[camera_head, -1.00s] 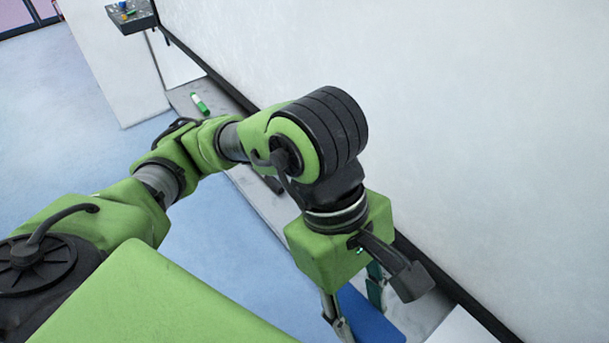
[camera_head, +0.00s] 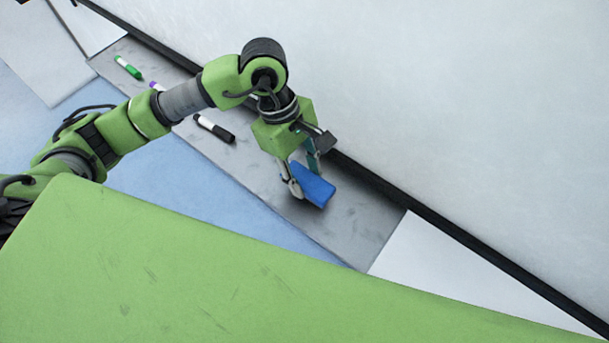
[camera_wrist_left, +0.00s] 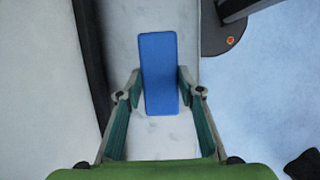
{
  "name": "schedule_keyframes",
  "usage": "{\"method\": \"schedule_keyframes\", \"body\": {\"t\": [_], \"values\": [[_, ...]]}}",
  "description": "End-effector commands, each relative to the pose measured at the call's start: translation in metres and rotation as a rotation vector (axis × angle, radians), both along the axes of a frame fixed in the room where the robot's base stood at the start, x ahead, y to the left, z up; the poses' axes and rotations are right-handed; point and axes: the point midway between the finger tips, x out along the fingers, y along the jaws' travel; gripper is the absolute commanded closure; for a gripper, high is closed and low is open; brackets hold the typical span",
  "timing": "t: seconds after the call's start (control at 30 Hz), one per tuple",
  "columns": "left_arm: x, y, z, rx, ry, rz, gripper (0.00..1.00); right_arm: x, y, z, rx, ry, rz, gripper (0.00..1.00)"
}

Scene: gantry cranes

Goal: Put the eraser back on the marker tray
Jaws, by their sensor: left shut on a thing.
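The blue eraser (camera_head: 315,186) is between the fingers of my left gripper (camera_head: 300,172), which is shut on it. The eraser is over the grey marker tray (camera_head: 365,222), near the tray's right end. I cannot tell whether it touches the tray surface. In the left wrist view the eraser (camera_wrist_left: 159,75) lies lengthwise along the tray (camera_wrist_left: 125,40), with a finger of the left gripper (camera_wrist_left: 158,92) on each long side. My right gripper is not in view.
A green marker (camera_head: 128,67), a purple-capped marker (camera_head: 156,87) and a black marker (camera_head: 215,128) lie on the tray to the left. A black rail (camera_head: 400,198) and the whiteboard (camera_head: 450,100) run behind it. The tray's right end is bare.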

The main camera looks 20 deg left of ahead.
Motion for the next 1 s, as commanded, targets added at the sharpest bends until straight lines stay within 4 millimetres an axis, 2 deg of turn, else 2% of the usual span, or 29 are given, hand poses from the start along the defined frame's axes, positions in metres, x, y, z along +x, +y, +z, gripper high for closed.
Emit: {"method": "schedule_keyframes", "body": {"t": [0.2,0.3,0.67,0.7,0.73,1.0], "values": [[0.003,0.002,-0.022,0.001,0.008,0.0,0.83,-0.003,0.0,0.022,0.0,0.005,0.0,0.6],[0.004,0.001,-0.033,0.0,0.005,0.0,0.83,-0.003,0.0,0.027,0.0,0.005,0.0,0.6],[0.005,0.002,-0.04,0.0,0.001,-0.001,0.83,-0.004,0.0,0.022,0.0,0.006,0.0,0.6],[0.005,0.002,-0.039,0.0,0.001,0.0,0.58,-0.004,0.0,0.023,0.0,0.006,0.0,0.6],[0.005,0.002,-0.039,0.0,0.001,0.0,0.5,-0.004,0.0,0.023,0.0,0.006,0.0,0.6],[0.005,0.002,-0.039,0.0,0.001,0.0,0.49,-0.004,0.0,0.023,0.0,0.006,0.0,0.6]]}}
